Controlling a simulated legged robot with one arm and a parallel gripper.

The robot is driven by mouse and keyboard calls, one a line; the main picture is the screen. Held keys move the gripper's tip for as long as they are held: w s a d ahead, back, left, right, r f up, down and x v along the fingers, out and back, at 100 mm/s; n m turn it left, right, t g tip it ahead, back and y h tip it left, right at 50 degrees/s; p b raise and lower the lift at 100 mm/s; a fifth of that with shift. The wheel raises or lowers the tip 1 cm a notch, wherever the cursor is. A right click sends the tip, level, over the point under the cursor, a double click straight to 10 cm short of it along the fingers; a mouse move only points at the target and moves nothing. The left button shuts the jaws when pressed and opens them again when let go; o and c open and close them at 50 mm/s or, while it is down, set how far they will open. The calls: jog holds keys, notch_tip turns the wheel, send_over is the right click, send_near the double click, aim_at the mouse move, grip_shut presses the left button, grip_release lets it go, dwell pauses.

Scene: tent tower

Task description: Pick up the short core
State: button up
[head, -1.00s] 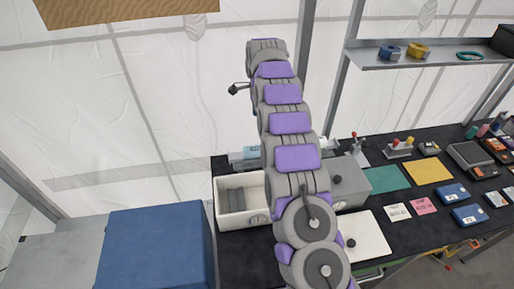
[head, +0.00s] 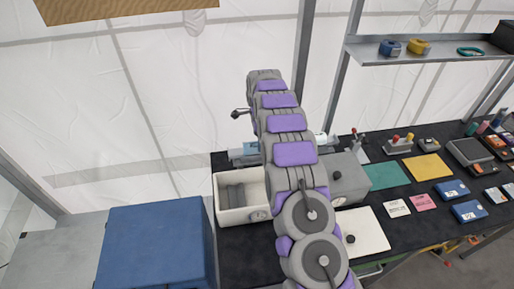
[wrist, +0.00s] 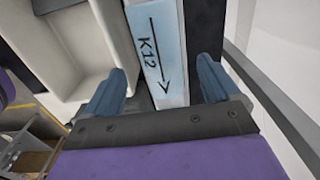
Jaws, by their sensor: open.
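In the wrist view, my gripper (wrist: 160,75) is open, with one blue-grey finger on each side of a pale blue core (wrist: 158,40) marked "K12" and an arrow. The fingers appear apart from it; I cannot tell how far above it they are. In the head view, a pale blue core (head: 244,152) lies behind the white box, its middle hidden by my arm. My gripper is hidden there behind the arm. I cannot tell the core's full length.
The white box (head: 230,216) holds grey pieces and stands beside the core; its wall (wrist: 108,45) is close to the left finger. A grey box (head: 350,180) stands to the right. A white lidded panel (head: 370,232) and blue crate (head: 155,245) are nearer.

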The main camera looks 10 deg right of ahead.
jog(key=shift+w+a+f, duration=0.1)
jog(key=shift+a+f, duration=0.15)
jog(key=shift+f, duration=1.05)
jog(key=shift+a+f, duration=0.2)
jog(key=shift+f, duration=1.1)
jog(key=c, duration=1.3)
jog(key=shift+o, duration=0.2)
jog(key=shift+r, duration=0.1)
